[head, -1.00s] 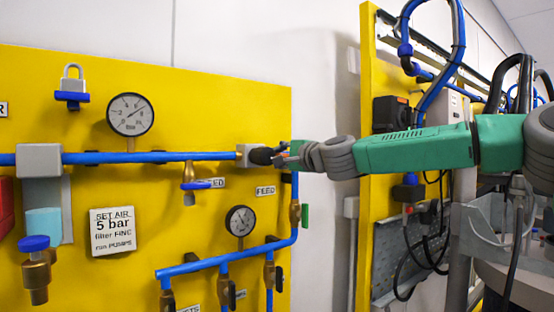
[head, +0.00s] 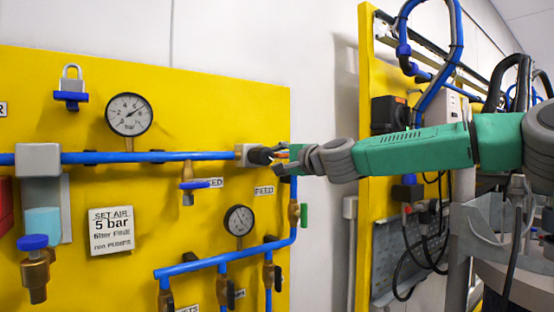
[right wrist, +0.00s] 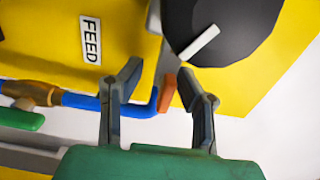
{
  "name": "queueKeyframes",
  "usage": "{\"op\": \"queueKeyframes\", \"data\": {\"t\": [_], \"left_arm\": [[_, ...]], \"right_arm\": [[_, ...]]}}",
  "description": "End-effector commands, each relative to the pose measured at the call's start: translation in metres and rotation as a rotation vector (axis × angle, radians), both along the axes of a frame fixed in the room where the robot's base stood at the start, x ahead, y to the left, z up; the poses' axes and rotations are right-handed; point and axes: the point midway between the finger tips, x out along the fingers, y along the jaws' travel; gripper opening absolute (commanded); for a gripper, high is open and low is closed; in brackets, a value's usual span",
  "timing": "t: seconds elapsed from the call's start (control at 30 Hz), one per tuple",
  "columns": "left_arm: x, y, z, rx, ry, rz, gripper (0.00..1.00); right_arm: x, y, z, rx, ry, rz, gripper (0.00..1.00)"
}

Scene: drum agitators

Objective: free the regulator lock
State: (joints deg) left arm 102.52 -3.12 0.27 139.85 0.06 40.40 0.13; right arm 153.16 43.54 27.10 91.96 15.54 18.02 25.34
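A round black knob (head: 259,155) sticks out of a grey block (head: 243,153) at the right end of the blue pipe. In the right wrist view the black knob (right wrist: 222,28) fills the top right and bears a white mark. A small orange tab (right wrist: 168,93) beside it may be the lock; it also shows in the head view (head: 283,155). My right gripper (head: 281,158) is at the knob. In its wrist view the two fingers (right wrist: 160,85) are apart, with the tab between them, nearer the right finger. Contact cannot be told. My left gripper is not in view.
The yellow panel (head: 220,100) carries a large gauge (head: 130,114), a small gauge (head: 239,220), a padlock (head: 72,84) and a lower blue pipe (head: 225,258) with several brass valves. A green handle (head: 304,216) stands below the gripper. White wall lies behind.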

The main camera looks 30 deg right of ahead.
Motion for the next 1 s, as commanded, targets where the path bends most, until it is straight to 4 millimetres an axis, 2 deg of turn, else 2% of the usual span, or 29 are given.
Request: {"op": "queueKeyframes", "data": {"t": [0.27,0.37,0.6,0.8,1.0], "left_arm": [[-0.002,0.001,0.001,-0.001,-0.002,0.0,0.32],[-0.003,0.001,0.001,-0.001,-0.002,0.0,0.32],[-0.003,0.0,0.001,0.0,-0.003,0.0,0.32],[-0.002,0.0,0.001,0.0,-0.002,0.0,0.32],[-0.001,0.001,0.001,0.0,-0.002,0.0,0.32]], "right_arm": [[-0.005,0.001,0.005,0.0,-0.007,-0.002,0.31],[-0.017,0.0,0.006,-0.001,-0.008,-0.001,0.31],[-0.066,-0.006,0.005,0.003,-0.008,0.0,0.31],[-0.099,-0.011,0.001,0.01,-0.005,0.001,0.31],[-0.109,-0.011,0.0,0.012,-0.006,-0.001,0.31]]}}
